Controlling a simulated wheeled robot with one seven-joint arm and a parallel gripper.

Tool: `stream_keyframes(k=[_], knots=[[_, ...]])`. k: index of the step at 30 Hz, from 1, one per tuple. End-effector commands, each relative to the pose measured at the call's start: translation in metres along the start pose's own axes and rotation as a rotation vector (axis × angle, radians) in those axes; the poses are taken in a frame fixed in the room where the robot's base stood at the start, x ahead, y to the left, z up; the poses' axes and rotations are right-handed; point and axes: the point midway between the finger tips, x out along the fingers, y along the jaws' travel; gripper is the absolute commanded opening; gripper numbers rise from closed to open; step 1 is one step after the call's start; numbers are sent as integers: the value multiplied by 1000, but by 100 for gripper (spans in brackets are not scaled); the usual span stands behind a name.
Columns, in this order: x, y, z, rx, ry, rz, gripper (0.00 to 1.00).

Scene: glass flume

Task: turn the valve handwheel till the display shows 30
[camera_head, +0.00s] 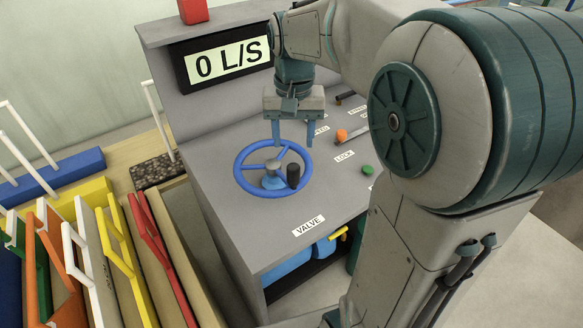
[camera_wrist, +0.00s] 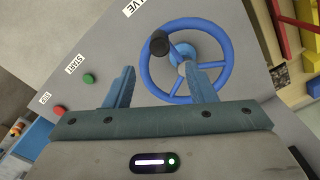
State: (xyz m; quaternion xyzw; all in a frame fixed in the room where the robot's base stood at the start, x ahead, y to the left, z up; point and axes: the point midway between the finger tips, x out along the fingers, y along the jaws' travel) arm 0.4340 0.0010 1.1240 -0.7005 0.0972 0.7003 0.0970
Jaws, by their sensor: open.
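The blue valve handwheel (camera_head: 239,180) lies on the grey console top, above the VALVE label (camera_head: 309,226). Its dark upright knob (camera_head: 293,176) stands on the right side of the rim. In the wrist view the handwheel (camera_wrist: 226,78) is ahead of the fingers, with its knob (camera_wrist: 159,43) at the upper left of the rim. The display (camera_head: 227,62) reads 0 L/S. My gripper (camera_head: 292,143) is open and empty, pointing down over the far edge of the wheel. In the wrist view my gripper (camera_wrist: 165,85) has its fingers wide apart; contact with the wheel cannot be told.
A green button (camera_head: 367,170), a LOCK label (camera_head: 344,156) and an orange-tipped lever (camera_head: 342,135) lie right of the wheel. The wrist view shows START (camera_wrist: 89,78) and red stop (camera_wrist: 57,110) buttons. Colourful racked panels (camera_head: 120,260) stand left. The console's front left corner is clear.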

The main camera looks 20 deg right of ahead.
Motion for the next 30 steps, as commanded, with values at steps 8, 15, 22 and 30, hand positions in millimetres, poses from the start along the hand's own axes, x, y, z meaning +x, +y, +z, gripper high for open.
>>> stream_keyframes(k=[8,15,22,30], knots=[[61,1,2,0,-7,2,50],[102,0,1,0,-4,1,50],[116,0,1,0,-2,0,50],[117,0,1,0,0,0,48]])
